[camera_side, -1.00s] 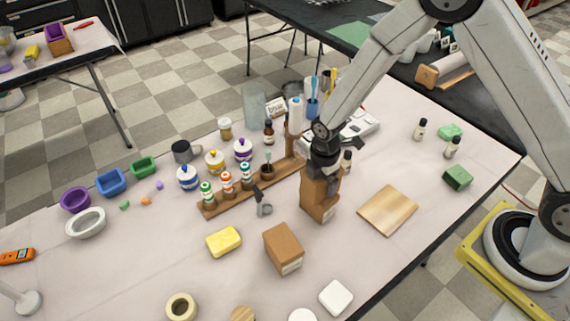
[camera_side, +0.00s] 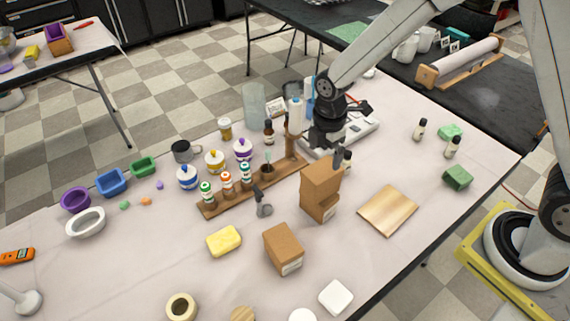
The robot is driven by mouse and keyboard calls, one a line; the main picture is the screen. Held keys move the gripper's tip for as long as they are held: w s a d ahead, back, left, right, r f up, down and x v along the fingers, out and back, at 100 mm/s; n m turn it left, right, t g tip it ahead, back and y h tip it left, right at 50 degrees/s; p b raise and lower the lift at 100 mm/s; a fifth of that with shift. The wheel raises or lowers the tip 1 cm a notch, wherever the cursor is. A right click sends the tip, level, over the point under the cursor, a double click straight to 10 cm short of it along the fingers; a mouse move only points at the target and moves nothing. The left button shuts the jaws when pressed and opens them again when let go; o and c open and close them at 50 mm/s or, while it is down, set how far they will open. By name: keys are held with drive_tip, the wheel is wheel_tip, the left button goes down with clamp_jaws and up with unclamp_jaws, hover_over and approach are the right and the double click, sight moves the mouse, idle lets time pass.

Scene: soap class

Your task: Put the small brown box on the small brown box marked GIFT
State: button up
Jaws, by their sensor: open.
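A tall brown box shape (camera_side: 318,190) stands upright mid-table. It looks like one small brown box on top of another, but the seam is hard to make out. A pale label shows low on its right side; its lettering is too small to read. Another small brown box (camera_side: 281,246) stands apart, nearer the camera, with a white label low on its side, also unreadable. My gripper (camera_side: 336,151) is open and empty, just above and behind the tall shape's top right edge. One finger appears close to that edge; I cannot tell whether they touch.
A wooden rack (camera_side: 233,199) with small bottles stands to the left. A wooden board (camera_side: 388,210) lies to the right, and a yellow sponge (camera_side: 223,241) lies at front left. A white power strip (camera_side: 352,128) is behind my gripper. The table between board and green block (camera_side: 457,177) is clear.

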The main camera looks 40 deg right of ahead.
drive_tip(key=shift+r, duration=1.15)
drive_tip(key=shift+s+d+r+m, duration=0.3)
drive_tip(key=shift+s+d+m, duration=0.15)
drive_tip(key=shift+m, duration=0.25)
drive_tip(key=s+d+r+m+t, duration=0.2)
drive_tip(key=s+d+m, duration=0.5)
drive_tip(key=s+m, duration=0.4)
drive_tip(key=r+m, duration=0.1)
drive_tip(key=m, duration=0.4)
drive_tip(key=shift+m+t, duration=0.3)
